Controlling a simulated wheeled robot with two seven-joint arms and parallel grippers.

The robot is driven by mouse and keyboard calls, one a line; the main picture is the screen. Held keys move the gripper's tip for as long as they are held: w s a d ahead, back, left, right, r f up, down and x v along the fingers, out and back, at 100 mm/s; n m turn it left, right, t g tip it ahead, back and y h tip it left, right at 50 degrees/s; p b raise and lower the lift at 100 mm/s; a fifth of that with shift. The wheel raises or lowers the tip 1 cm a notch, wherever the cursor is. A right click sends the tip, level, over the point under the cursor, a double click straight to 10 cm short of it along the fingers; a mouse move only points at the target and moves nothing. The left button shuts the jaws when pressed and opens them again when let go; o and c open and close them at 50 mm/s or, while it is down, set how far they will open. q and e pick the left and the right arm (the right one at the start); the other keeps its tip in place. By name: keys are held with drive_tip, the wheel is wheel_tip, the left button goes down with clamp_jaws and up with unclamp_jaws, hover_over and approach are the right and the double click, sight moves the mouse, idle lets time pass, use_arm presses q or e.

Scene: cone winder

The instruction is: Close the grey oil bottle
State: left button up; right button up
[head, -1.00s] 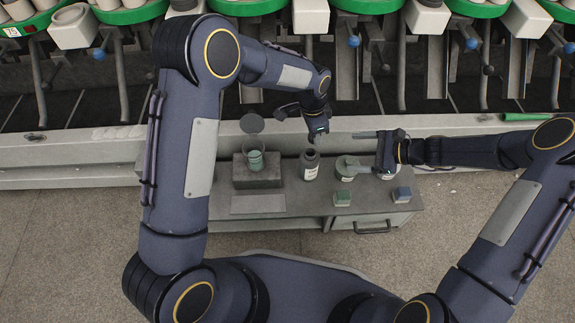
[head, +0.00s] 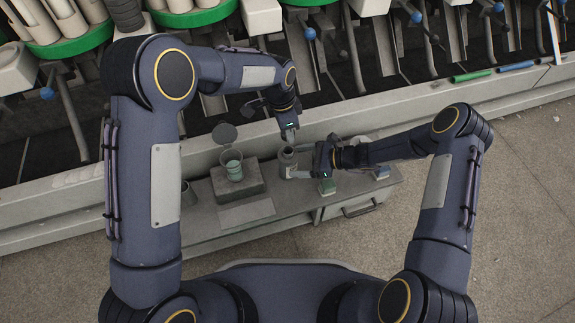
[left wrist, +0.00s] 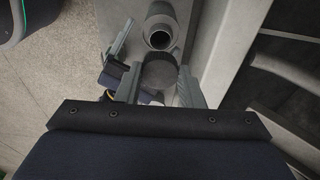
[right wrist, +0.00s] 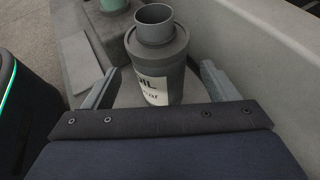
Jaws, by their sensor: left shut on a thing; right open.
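The grey oil bottle (head: 288,163) stands upright on the bench. Its neck is open in the right wrist view (right wrist: 156,55), where part of a white label shows. My left gripper (head: 290,139) is just above and behind the bottle. It is shut on a dark round cap (left wrist: 160,72), held apart from the bottle's open mouth (left wrist: 160,36). My right gripper (head: 292,164) is open at the bottle's height, with one finger on each side of the bottle body in the right wrist view (right wrist: 160,76). Whether the fingers touch it I cannot tell.
A flat plate (head: 246,213) lies in front. The winder machine rises behind.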

drive_tip(key=shift+x, duration=2.6)
drive_tip(key=shift+c, duration=0.4)
drive_tip(key=c, duration=1.4)
use_arm(q)
hover_over(288, 150)
drive_tip(key=shift+s+a+f, duration=0.15)
drive_tip(key=shift+f, duration=2.35)
drive_tip(key=shift+f, duration=0.9)
drive_tip(key=shift+f, duration=0.5)
